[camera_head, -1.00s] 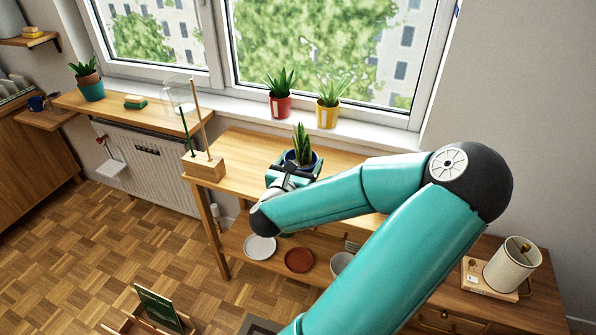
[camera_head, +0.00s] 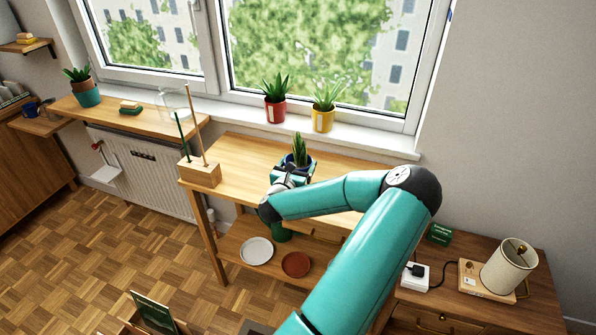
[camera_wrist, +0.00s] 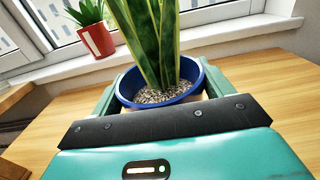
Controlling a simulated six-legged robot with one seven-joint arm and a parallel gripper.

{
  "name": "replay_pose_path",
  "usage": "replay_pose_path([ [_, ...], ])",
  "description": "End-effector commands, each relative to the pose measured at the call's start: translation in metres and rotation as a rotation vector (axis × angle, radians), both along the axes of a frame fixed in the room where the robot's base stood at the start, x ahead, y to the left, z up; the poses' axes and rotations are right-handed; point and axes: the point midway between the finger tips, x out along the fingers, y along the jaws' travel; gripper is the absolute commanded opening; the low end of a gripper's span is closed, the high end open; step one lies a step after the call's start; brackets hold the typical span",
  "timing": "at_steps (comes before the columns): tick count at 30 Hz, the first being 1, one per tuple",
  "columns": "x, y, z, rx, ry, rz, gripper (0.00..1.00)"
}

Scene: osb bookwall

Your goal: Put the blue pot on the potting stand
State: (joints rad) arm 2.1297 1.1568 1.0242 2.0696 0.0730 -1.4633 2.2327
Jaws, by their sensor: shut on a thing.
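The blue pot (camera_wrist: 204,76) holds a tall striped plant (camera_wrist: 152,40) in gravel and looks upright. My gripper (camera_wrist: 160,92) is shut on it, with a teal finger on either side of the rim. In the head view my gripper (camera_head: 292,174) and the pot's plant (camera_head: 299,148) are over the right part of the wooden potting stand's top (camera_head: 243,160), below the window. My gripper hides most of the pot there. The pot's base is hidden, so I cannot tell whether it touches the top.
A wooden block with upright sticks (camera_head: 201,174) stands at the stand's left end. Red (camera_head: 275,111) and yellow (camera_head: 322,119) pots stand on the sill behind. A white plate (camera_head: 256,251) and a brown plate (camera_head: 296,265) lie on the lower shelf.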

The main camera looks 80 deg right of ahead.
Motion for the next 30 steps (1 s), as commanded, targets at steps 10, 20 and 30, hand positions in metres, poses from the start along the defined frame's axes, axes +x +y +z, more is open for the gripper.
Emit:
replay_pose_path([
  [10, 0.000, 0.001, -0.025, -0.001, 0.000, 0.001, 0.43],
  [20, 0.000, 0.002, -0.029, 0.002, 0.000, 0.001, 1.00],
  [30, 0.001, 0.006, -0.026, 0.003, 0.000, 0.003, 1.00],
])
